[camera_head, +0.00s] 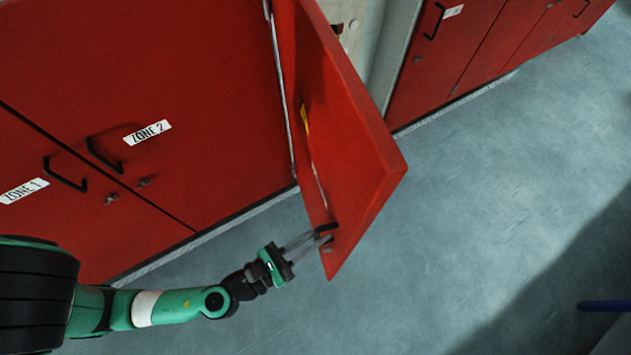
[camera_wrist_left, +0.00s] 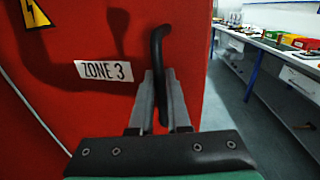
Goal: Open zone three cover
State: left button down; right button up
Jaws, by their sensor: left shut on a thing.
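The zone three cover (camera_head: 350,150) is a red door that stands swung out from the red cabinet front. In the left wrist view its red face (camera_wrist_left: 110,110) carries a "ZONE 3" label (camera_wrist_left: 103,71) and a black handle (camera_wrist_left: 157,50). My left gripper (camera_head: 323,236) is at the lower end of the door. The left wrist view shows its fingers (camera_wrist_left: 161,95) shut on the black handle. My right gripper is not in view.
The zone 1 door (camera_head: 60,220) and zone 2 door (camera_head: 180,90) are closed, with black handles. More red cabinets (camera_head: 480,50) stand at the upper right. Grey floor to the right of the door is clear. The wrist view shows a workbench (camera_wrist_left: 270,45) at right.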

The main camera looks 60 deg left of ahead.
pick_arm(q)
jog(key=shift+s+a+f, duration=0.1)
jog(key=shift+s+a, duration=0.05)
jog(key=shift+s, duration=0.2)
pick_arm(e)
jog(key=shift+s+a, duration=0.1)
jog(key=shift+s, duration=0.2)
pick_arm(q)
jog(key=c, duration=0.9)
grip_release()
